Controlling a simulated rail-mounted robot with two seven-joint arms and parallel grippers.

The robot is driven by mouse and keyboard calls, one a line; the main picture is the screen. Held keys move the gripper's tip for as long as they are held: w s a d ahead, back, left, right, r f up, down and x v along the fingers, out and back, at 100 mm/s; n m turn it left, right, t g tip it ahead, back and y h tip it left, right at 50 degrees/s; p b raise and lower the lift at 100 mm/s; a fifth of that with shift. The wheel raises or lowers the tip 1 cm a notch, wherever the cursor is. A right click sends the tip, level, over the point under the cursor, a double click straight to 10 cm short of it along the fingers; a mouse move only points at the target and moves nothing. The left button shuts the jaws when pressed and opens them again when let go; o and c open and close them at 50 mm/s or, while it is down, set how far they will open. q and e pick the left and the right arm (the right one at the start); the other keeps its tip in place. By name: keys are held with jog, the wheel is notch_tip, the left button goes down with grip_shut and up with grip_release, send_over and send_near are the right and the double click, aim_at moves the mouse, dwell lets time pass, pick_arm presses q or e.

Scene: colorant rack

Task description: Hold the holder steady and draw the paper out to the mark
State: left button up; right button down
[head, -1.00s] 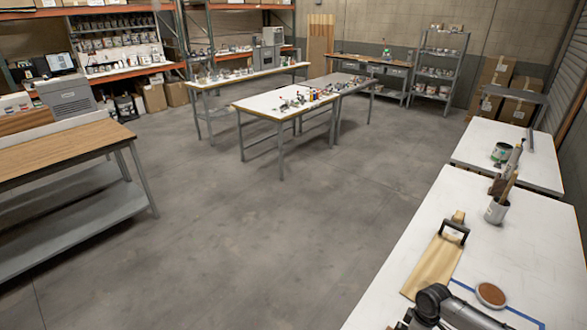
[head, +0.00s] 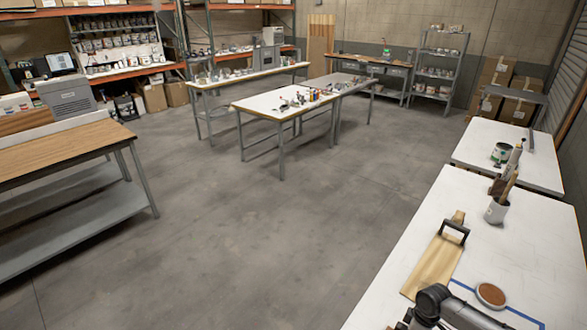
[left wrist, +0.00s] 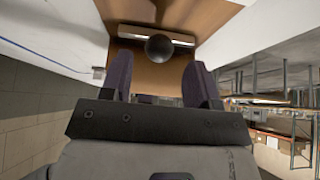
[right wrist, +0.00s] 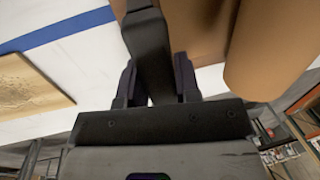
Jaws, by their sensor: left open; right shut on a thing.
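In the right wrist view, my right gripper (right wrist: 158,82) is shut on a dark flat bar (right wrist: 148,40), which appears to be part of the holder. A thick brown paper roll (right wrist: 275,45) is just to the right of it. In the left wrist view, my left gripper (left wrist: 160,80) is open. Its fingers point at a brown surface, seemingly the paper (left wrist: 135,72), with a dark round knob (left wrist: 159,47) ahead between them. A blue line (right wrist: 65,30) on the white table also shows in the head view (head: 500,302). Both grippers are outside the head view.
A second white table with a can (head: 501,153) is beyond.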

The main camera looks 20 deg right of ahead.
pick_arm(q)
jog(key=shift+x, duration=2.45)
jog(key=c, duration=1)
jog(key=shift+o, duration=0.2)
jog(key=shift+s+a, duration=0.1)
jog(key=shift+s+a+f, duration=0.1)
jog(key=shift+s+a, duration=0.35)
jog(key=shift+a, duration=0.5)
